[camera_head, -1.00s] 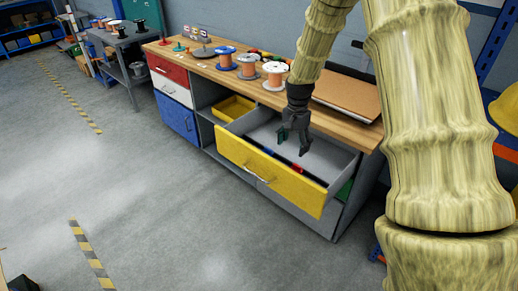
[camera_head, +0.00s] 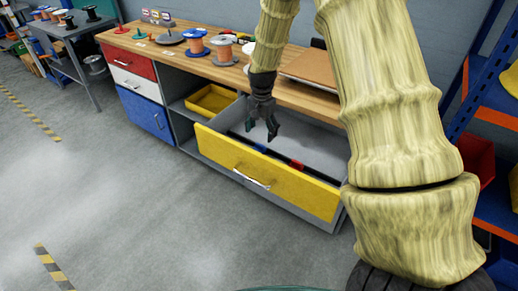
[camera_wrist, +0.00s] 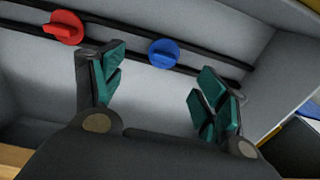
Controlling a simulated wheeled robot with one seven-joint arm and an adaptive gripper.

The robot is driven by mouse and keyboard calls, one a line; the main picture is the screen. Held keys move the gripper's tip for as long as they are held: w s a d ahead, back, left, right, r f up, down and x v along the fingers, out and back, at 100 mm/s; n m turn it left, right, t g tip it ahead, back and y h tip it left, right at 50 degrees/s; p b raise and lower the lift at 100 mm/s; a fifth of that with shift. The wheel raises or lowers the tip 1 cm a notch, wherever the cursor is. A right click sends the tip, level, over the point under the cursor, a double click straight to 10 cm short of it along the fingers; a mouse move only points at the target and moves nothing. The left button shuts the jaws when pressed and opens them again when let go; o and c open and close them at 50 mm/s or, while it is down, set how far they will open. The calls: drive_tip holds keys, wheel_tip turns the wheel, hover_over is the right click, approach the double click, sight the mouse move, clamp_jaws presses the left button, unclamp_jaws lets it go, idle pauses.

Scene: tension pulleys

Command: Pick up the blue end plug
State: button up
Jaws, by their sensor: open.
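The blue end plug (camera_wrist: 164,53) sits on dark rails across the inside of the open yellow-fronted drawer (camera_head: 225,158). In the wrist view it shows between and beyond my two fingertips, apart from both. In the head view it is a small blue spot (camera_head: 260,148) just below my gripper. A red plug (camera_wrist: 65,27) sits on the same rails, to the left in the wrist view and to the right in the head view (camera_head: 297,164). My gripper (camera_head: 261,128) is open and empty, pointing down over the drawer. Its green-padded fingers (camera_wrist: 158,92) are spread apart.
The drawer's side walls and yellow front surround the gripper's space. The wooden worktop (camera_head: 305,101) behind carries spools (camera_head: 223,50) and a brown board (camera_head: 312,66). A yellow bin (camera_head: 211,99) stands in the open shelf to the left. A blue rack (camera_head: 480,75) stands at right.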

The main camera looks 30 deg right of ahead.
sight(260, 145)
drive_tip(key=f, duration=0.1)
drive_tip(key=w+f, duration=0.1)
drive_tip(key=f, duration=0.1)
drive_tip(key=shift+w+f, duration=0.3)
drive_tip(key=shift+f, duration=0.1)
drive_tip(key=shift+s+f, duration=0.45)
drive_tip(key=f, duration=0.3)
drive_tip(key=shift+w+f, duration=0.2)
drive_tip(key=shift+f, duration=0.1)
drive_tip(key=shift+s, duration=0.15)
drive_tip(key=c, duration=0.9)
